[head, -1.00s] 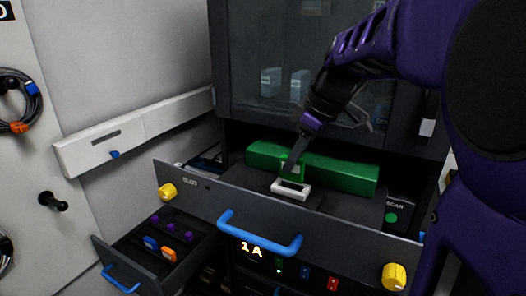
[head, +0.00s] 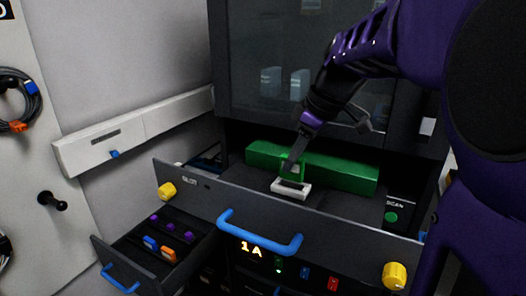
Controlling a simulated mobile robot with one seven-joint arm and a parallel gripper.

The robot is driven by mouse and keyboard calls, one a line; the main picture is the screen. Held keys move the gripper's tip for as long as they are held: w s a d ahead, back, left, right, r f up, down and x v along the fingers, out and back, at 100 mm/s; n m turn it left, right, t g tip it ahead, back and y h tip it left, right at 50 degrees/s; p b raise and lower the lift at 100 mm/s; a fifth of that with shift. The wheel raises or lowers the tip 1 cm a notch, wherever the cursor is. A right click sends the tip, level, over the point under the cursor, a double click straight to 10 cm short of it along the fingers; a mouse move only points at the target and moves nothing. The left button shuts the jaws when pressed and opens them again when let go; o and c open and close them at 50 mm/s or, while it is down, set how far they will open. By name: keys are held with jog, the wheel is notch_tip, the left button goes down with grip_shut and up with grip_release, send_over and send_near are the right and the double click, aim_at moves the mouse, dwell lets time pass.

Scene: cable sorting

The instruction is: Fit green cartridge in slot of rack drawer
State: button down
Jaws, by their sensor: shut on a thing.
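The rack drawer (head: 330,233) is pulled out, with a blue handle and yellow knobs on its front. Inside it is a small white slot frame (head: 291,189). The green cartridge (head: 292,171) is small and upright, right at the slot frame's back side. My gripper (head: 294,157) comes down from the upper right and is shut on the cartridge. I cannot tell whether the cartridge sits in the slot or just above it. A long green block (head: 345,175) lies behind it in the drawer.
A smaller open drawer (head: 152,245) at lower left holds purple, blue and orange connectors. A button marked SCAN (head: 391,217) is at the drawer's right. A glass-fronted cabinet (head: 290,70) stands behind. Cables (head: 22,98) hang on the left wall panel.

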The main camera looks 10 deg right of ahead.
jog(key=shift+f+b, duration=1.3)
jog(key=shift+f, duration=0.1)
dwell(1.7)
dwell(0.3)
jog(key=c, duration=0.7)
grip_release()
jog(key=o, duration=0.5)
jog(key=shift+r, duration=0.1)
jog(key=shift+r+p, duration=2.65)
jog(key=shift+r, duration=0.8)
